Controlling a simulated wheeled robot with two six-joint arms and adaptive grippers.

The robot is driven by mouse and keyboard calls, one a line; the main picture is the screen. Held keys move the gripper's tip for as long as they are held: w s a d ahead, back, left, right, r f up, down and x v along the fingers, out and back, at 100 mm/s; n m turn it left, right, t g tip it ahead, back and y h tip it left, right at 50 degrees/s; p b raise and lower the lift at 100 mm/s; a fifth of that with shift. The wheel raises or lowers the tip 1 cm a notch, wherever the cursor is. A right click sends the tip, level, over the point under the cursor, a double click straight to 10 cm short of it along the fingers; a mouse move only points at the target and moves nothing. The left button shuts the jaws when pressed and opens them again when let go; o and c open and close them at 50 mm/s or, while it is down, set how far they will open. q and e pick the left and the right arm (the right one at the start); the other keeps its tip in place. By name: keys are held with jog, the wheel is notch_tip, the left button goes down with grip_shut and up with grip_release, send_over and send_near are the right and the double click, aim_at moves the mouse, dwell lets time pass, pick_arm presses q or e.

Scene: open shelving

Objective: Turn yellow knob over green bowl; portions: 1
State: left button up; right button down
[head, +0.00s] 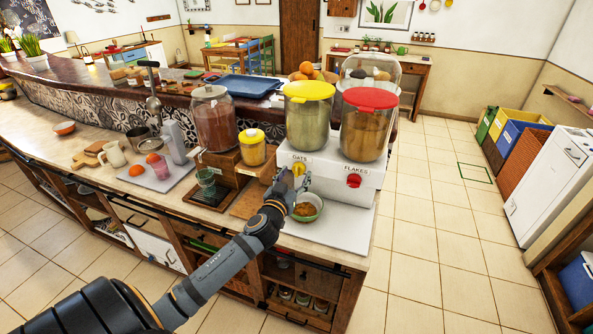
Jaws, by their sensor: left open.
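The yellow knob (299,169) is on the front of the white dispenser under the "OATS" label, below the yellow-lidded jar (308,118). The green bowl (319,209) stands on the white base under that side, with brown contents in it. My left gripper (296,183) is open, right at the yellow knob and above the bowl's left side. I cannot tell whether its fingers touch the knob. It hides part of the dispenser front and the bowl's left edge. My right gripper is out of view.
A red knob (354,180) under "FLAKES" sits to the right, below the red-lidded jar (367,127). A small yellow-lidded jar (252,150) and a large jar with a tap (215,125) stand to the left.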

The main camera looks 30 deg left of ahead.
pick_arm(q)
jog(key=shift+w+a, duration=0.2)
jog(key=shift+w, duration=0.3)
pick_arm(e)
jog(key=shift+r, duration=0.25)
pick_arm(q)
jog(key=shift+c, duration=0.2)
jog(key=c, duration=1.1)
jog(key=shift+c, duration=0.2)
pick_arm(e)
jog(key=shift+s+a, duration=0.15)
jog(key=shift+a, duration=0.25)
pick_arm(q)
jog(key=shift+m, duration=0.4)
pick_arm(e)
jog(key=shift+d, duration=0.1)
